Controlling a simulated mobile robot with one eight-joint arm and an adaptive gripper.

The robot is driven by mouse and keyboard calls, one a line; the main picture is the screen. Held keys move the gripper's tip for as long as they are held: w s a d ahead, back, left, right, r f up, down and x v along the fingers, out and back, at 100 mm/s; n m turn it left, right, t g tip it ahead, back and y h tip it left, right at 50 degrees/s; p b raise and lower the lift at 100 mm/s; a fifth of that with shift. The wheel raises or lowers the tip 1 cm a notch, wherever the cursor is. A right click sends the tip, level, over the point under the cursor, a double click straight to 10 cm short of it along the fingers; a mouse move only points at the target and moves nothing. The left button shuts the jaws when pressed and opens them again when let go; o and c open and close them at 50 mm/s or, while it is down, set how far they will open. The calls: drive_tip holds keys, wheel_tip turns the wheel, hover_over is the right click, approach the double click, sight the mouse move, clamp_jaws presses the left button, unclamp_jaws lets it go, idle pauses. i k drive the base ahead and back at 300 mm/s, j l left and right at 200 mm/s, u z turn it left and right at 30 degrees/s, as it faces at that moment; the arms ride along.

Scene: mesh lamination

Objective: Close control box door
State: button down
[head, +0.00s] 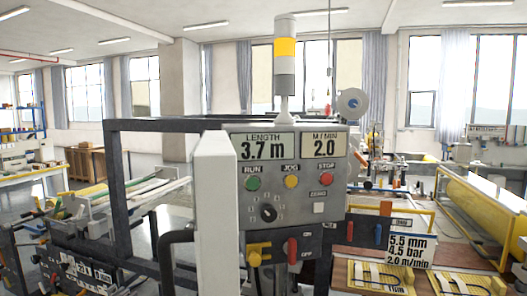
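The grey control box (290,226) stands in the middle, with LENGTH 3.7 m and M/MIN 2.0 displays. Below these are green, yellow and red buttons and a black rotary knob. A white upright slab (216,215) at its left edge looks like the door, swung open towards me and seen nearly edge-on. A dark curved bar (170,252), apparently its handle, sticks out on the slab's left side. The slab's lower end is cut off by the picture. My gripper is not in view.
A dark frame (117,200) stands left of and behind the slab. A yellow lever (257,252) and a red switch (292,249) sit low on the box. A signal tower (285,65) rises above it. A bench with a sign (407,250) stands right.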

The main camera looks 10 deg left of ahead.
sight(215, 236)
drive_tip(key=k+j+u, duration=0.25)
drive_tip(key=u, duration=0.2)
drive_tip(key=k+j+u, duration=0.1)
drive_tip(key=j+u, duration=0.3)
drive_tip(key=j, duration=0.15)
